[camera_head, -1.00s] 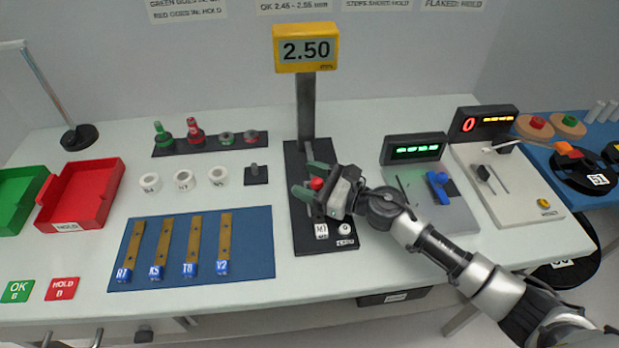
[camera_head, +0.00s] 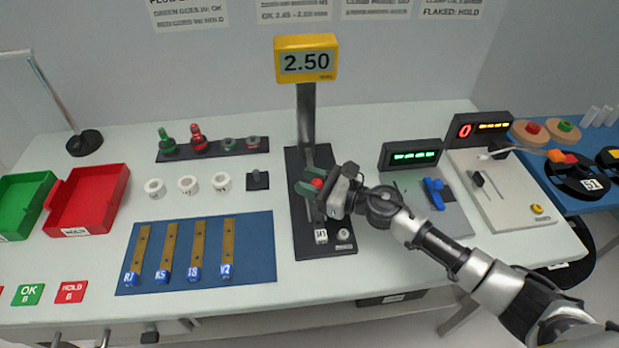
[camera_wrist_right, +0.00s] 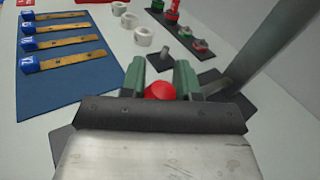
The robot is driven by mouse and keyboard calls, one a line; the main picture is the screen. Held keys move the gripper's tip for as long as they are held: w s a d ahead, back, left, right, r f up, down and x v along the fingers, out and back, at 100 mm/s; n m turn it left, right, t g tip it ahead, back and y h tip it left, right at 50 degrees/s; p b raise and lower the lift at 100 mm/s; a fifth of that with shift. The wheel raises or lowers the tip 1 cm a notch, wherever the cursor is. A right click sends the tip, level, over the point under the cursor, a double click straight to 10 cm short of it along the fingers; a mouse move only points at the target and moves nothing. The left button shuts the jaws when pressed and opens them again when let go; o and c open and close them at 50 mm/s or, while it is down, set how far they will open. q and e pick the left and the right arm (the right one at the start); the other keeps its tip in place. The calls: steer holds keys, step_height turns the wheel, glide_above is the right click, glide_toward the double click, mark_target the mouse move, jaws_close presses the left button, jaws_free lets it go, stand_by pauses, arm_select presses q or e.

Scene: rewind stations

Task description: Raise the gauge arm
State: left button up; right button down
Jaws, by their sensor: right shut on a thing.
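The gauge stand has a black base (camera_head: 312,243), a grey upright post (camera_head: 306,115) and a yellow display (camera_head: 306,60) reading 2.50. The gauge arm's red knob (camera_head: 317,183) sits between the green fingers of my right gripper (camera_head: 308,182). The right wrist view also shows the red knob (camera_wrist_right: 160,91) between the two fingers of the right gripper (camera_wrist_right: 160,80). My right gripper is shut on it, low over the base. The rest of the gauge arm is mostly hidden by the gripper. My left gripper is out of view.
A blue mat (camera_head: 250,255) with several labelled strips lies left of the gauge. White rings (camera_head: 188,184), a dark rack (camera_head: 213,148) and a red tray (camera_head: 85,200) stand farther left. A grey station with a blue lever (camera_head: 434,193) is at right.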

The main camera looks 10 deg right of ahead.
steer(key=w+r+m+g+h+p, duration=0.1)
steer(key=w+r+m+g+p, duration=0.1)
steer(key=r+p, duration=0.5)
steer(key=shift+w+m+h+p, duration=0.3)
steer(key=shift+w+m+p, duration=0.4)
steer(key=shift+w+p, duration=0.85)
steer(key=shift+s+r, duration=0.15)
steer(key=shift+s, duration=0.05)
